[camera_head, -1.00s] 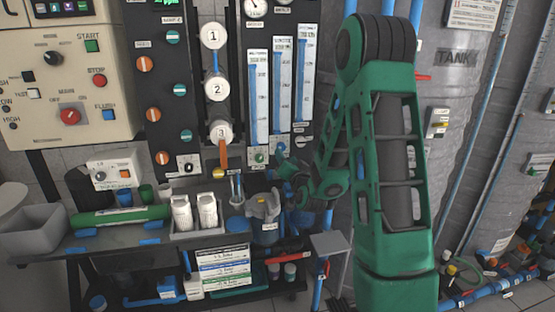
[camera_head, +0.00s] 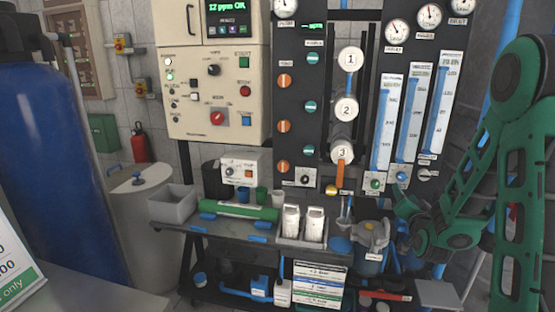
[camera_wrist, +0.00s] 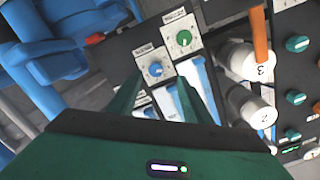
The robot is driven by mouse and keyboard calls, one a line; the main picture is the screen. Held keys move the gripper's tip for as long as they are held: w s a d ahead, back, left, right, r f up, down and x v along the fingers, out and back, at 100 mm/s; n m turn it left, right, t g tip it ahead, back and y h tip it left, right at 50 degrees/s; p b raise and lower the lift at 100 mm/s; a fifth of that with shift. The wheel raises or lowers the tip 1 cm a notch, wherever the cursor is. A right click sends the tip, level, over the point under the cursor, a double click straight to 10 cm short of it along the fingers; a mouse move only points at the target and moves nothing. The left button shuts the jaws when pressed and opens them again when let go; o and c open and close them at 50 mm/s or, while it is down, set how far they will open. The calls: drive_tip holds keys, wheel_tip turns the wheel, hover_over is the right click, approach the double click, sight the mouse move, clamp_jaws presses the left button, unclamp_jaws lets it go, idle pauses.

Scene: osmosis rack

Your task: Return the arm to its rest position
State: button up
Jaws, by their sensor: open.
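My green arm is folded at the right of the head view, in front of the rack panel. My gripper (camera_wrist: 160,100) shows in the wrist view, its two green fingers spread apart with nothing between them. Beyond the fingers are the panel's blue knob (camera_wrist: 155,70) and green knob (camera_wrist: 184,38), and the white housings numbered 3 (camera_wrist: 248,62) and 2 (camera_wrist: 250,103). The fingers appear apart from the panel. In the head view the end of my arm is low, beside the flow tubes, and its fingertips are hard to make out.
A dark bench (camera_head: 185,224) below the panel holds a grey bin (camera_head: 172,203), a green cylinder (camera_head: 238,211), white bottles (camera_head: 291,221) and a grey jug (camera_head: 370,237). A control box (camera_head: 215,95) is left of the panel. A blue tank (camera_head: 60,170) stands far left.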

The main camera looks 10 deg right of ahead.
drive_tip(key=s+a+n+g+y, duration=0.1)
drive_tip(key=s+a+g, duration=0.3)
drive_tip(key=s, duration=1.7)
drive_tip(key=s+a+n+g+y, duration=0.2)
drive_tip(key=s+g, duration=1)
drive_tip(key=s, duration=0.8)
drive_tip(key=a+y, duration=0.1)
drive_tip(key=y, duration=0.1)
drive_tip(key=shift+s+a+f+n+g+y, duration=0.3)
drive_tip(key=shift+s+a+g, duration=0.05)
drive_tip(key=shift+g, duration=0.05)
drive_tip(key=shift+w, duration=0.15)
drive_tip(key=shift+w+f, duration=0.25)
drive_tip(key=shift+w, duration=0.25)
